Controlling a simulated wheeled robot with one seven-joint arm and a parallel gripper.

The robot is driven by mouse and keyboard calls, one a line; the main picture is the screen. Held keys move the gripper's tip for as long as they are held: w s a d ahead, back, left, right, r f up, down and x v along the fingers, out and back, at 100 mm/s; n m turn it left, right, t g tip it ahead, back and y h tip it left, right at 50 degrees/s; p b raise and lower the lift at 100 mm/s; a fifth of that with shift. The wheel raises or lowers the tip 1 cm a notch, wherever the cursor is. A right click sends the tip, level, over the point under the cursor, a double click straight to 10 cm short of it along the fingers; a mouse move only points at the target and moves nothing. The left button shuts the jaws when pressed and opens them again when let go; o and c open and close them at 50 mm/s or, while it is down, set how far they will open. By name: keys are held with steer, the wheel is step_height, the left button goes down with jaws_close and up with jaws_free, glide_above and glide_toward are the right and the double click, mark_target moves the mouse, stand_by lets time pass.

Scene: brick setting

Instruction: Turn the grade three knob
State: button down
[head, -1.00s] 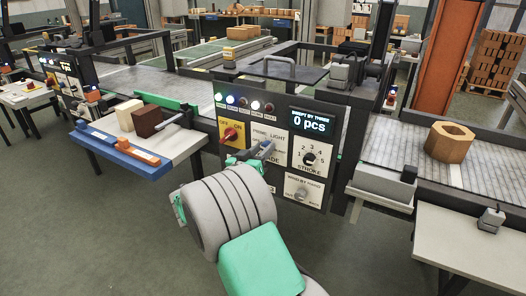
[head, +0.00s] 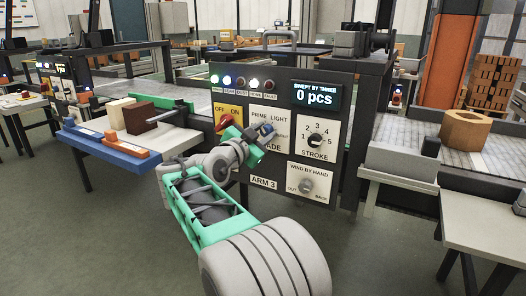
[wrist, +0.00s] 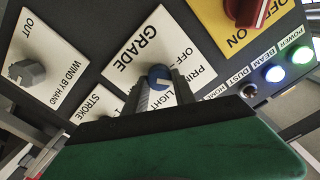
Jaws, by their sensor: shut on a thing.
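The grade knob (wrist: 160,77) is a round blue dial with a short white pointer mark, on a white plate (wrist: 138,45) lettered GRADE. The plate also carries the words PRIME, LIGHT and a partly hidden OFF label. In the head view the blue knob (head: 265,129) shows at the gripper's tip, partly covered by my arm, above the ARM 3 label. My gripper (wrist: 160,92) has its two fingers on either side of the knob and is shut on it. The plate's lower part is hidden behind my gripper.
Close by are the red OFF/ON switch (head: 224,122), the STROKE dial (head: 315,141) and the grey WIND BY HAND knob (head: 306,185). The display (head: 315,95) reads 0 pcs. A side table (head: 165,143) holds blocks at left; a conveyor is at right.

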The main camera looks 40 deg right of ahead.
steer(key=shift+f+m+b, duration=0.15)
steer(key=shift+m+b, duration=0.65)
steer(key=shift+b, duration=0.4)
steer(key=c, duration=1)
jaws_free()
steer(key=shift+c, duration=0.2)
steer(key=p+v, duration=0.1)
steer(key=v, duration=0.6)
steer(key=shift+s+a, duration=0.15)
steer(key=shift+a, duration=0.2)
